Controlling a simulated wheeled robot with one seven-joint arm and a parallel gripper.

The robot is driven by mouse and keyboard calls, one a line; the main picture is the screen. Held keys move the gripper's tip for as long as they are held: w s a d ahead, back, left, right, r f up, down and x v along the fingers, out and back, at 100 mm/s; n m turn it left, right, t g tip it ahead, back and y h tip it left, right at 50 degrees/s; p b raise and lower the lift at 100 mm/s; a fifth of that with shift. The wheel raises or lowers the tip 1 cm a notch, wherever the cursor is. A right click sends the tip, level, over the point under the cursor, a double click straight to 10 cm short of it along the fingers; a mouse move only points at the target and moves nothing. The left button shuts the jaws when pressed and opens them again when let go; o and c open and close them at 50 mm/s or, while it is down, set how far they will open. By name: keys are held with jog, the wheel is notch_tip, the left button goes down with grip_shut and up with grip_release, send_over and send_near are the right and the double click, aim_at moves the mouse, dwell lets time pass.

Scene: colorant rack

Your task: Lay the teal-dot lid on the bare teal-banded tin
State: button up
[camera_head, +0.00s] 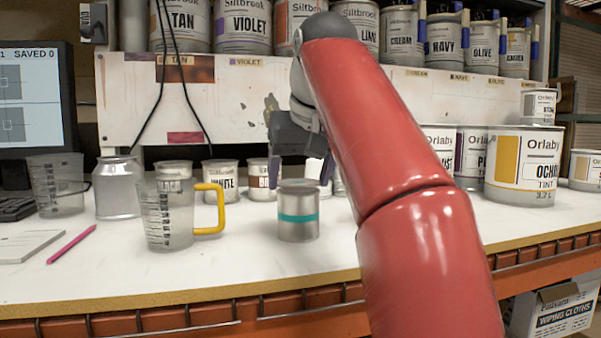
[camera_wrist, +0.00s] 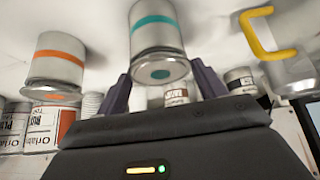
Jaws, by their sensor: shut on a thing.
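The teal-banded tin (camera_head: 298,218) stands upright on the white bench top; in the wrist view (camera_wrist: 155,37) it appears inverted. The grey teal-dot lid (camera_wrist: 160,72) lies over its top, its dot facing my wrist camera. In the head view the lid (camera_head: 298,183) looks level with the tin's rim. I cannot tell whether a thin gap remains between them. My gripper (camera_head: 300,177) points down above the tin, its two dark fingers (camera_wrist: 161,68) at opposite edges of the lid, shut on it.
A measuring jug (camera_head: 167,215) with a yellow handle stands just left of the tin. An orange-banded tin (camera_wrist: 55,65) with an orange-dot lid stands nearby. Small paint cans (camera_head: 220,180) line the back. A pink pencil (camera_head: 71,244) lies at left. The bench front is clear.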

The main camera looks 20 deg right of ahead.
jog(key=o, duration=1)
